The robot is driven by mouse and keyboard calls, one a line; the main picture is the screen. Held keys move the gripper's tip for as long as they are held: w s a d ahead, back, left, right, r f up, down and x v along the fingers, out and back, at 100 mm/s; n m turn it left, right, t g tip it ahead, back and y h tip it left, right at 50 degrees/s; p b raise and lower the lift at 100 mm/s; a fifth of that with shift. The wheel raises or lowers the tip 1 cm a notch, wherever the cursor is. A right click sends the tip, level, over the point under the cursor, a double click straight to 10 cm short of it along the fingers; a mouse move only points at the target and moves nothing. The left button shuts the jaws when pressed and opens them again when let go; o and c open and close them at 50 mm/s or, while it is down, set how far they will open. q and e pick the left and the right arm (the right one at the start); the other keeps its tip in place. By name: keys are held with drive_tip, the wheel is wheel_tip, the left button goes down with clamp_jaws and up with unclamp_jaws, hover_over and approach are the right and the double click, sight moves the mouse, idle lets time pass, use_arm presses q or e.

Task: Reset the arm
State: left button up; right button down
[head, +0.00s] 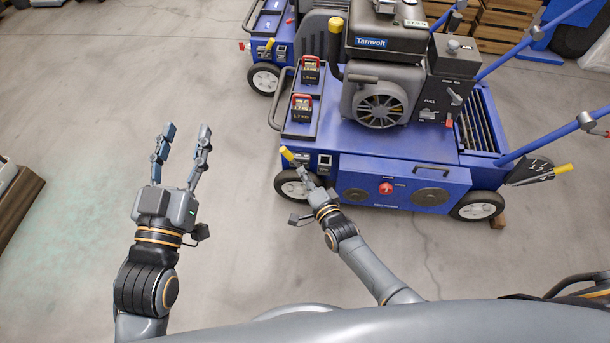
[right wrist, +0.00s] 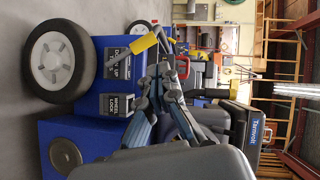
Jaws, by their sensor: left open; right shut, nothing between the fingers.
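My left gripper (head: 186,133) is open and empty over bare floor, left of the blue aerator (head: 460,176). My right gripper (head: 300,168) is shut with nothing in it, close to the aerator's front left wheel. In the right wrist view its fingers (right wrist: 166,75) are together beside a lever with a yellow grip (right wrist: 144,43). The yellow grip also shows in the head view (head: 287,154), just past the fingers. I cannot tell whether fingers and lever touch. Beside the lever are a "wheel lock" label (right wrist: 118,105) and an up/down label (right wrist: 117,63).
Two red-handled weights (head: 302,107) sit in the aerator's left tray. The Tarnvolt engine (head: 385,75) stands on top. A second blue machine (head: 268,30) stands behind. A white wheel (head: 292,188) is near my right gripper. Floor (head: 90,90) on the left is clear.

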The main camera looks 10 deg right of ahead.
idle(0.3)
